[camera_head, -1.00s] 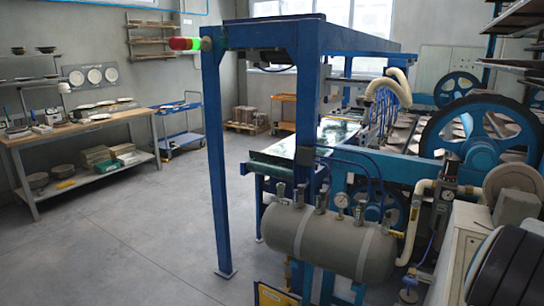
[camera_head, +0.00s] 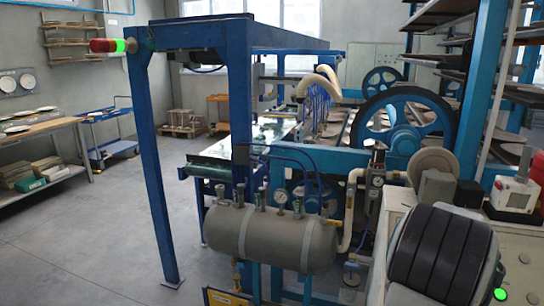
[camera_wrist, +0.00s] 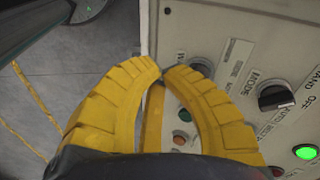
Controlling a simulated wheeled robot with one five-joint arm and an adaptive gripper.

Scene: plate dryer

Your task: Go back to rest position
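My gripper (camera_wrist: 161,75) shows in the wrist view with two curved yellow ribbed fingers. Their tips meet or nearly meet, and nothing is visible held between them. The fingers are in front of a pale control panel (camera_wrist: 225,35). I cannot tell whether the fingers touch the panel. In the head view the gripper is not visible; a dark ribbed body fills the lower right.
In the head view, a blue machine frame (camera_head: 155,170) stands ahead, with a grey air tank (camera_head: 270,238) low at its front. A workbench (camera_head: 40,130) is at left. The grey floor (camera_head: 100,240) at left is clear.

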